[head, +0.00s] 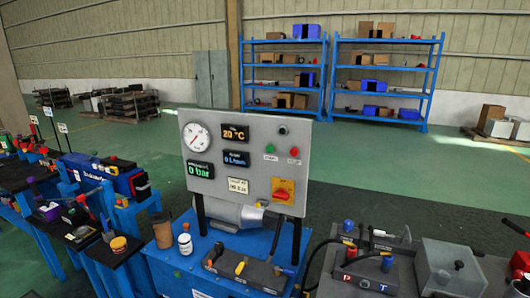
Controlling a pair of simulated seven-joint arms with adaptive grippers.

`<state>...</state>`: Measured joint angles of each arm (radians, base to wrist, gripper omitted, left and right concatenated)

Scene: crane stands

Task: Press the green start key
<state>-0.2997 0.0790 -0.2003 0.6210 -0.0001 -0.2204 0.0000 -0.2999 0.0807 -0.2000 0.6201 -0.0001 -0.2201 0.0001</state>
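The green start key (270,148) is a small round button on the right half of a grey control panel (225,122) in the head view. A small white label sits just below it. A red key (294,151) is close to its right, and a dark round lamp or button (283,130) is above them. Nothing covers the green key. Neither of my grippers shows in the head view.
The panel also carries a dial gauge (196,137), dark displays and a red-and-yellow rotary switch (283,190). It stands on black posts over a blue unit (176,262). A white jar (185,244) and brown cup (162,231) stand at its left. Cluttered benches flank it.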

